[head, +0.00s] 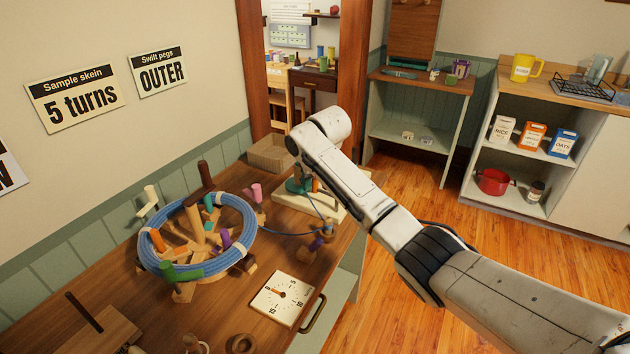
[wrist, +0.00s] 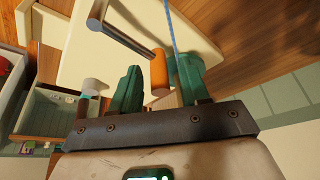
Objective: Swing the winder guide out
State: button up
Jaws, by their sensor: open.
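In the wrist view my gripper (wrist: 158,78) is open, with one green finger on each side of an orange peg (wrist: 160,74). The peg sits at the end of a grey-brown rod (wrist: 125,35) over the winder's cream board (wrist: 75,55). I cannot tell whether this rod is the guide, or whether the fingers touch the peg. Blue yarn (wrist: 172,30) runs down beside the right finger. In the head view the cream winder board (head: 328,206) stands at the table's far end, partly hidden by my arm.
A wooden swift carrying a blue skein (head: 248,217) stands on the table left of the winder, with yarn running between them. A basket (head: 270,153) sits behind. A dial card (head: 283,297) lies in front. Shelves (head: 420,130) and open floor lie to the right.

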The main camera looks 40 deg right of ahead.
jog(key=shift+c, duration=0.3)
grip_shut()
dwell(0.4)
